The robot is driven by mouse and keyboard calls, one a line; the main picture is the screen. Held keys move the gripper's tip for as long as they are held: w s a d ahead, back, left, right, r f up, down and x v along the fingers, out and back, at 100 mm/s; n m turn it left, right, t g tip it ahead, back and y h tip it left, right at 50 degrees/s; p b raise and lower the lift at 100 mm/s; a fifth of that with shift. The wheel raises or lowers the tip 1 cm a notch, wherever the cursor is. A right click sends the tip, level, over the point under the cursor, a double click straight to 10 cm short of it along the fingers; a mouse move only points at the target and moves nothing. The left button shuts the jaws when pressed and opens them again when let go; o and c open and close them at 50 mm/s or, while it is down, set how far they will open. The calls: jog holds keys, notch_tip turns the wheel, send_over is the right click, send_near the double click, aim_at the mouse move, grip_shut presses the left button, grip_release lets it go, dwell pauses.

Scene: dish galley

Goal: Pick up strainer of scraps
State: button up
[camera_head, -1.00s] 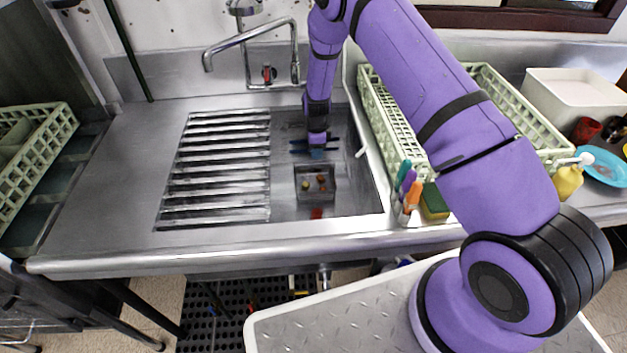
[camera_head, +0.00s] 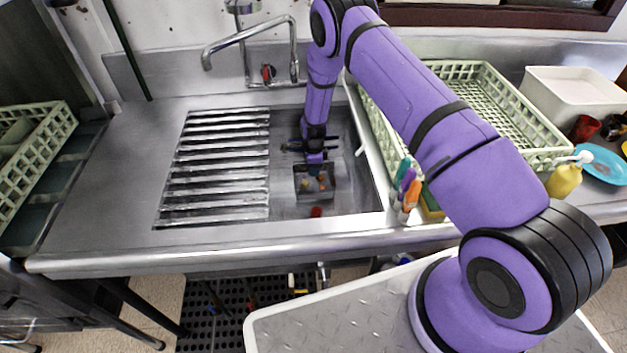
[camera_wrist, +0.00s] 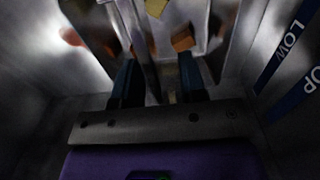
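The strainer of scraps (camera_head: 316,196) is a small square metal box in the right-hand sink basin, with orange, red and yellowish scraps in it. My gripper (camera_head: 312,165) points down into the basin at the strainer's far side and hides part of its back edge. In the wrist view the two dark fingers of my gripper (camera_wrist: 158,75) are apart. The strainer's metal wall (camera_wrist: 140,50) shows between and beyond them, with a yellow scrap (camera_wrist: 157,7) and an orange scrap (camera_wrist: 183,40). I cannot tell whether the fingers touch the wall.
A red piece (camera_head: 316,211) lies in the basin in front of the strainer. A slatted drain rack (camera_head: 215,165) is on the left. A faucet (camera_head: 250,40) stands behind.

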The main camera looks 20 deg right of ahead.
grip_shut()
jog(key=shift+r, duration=0.1)
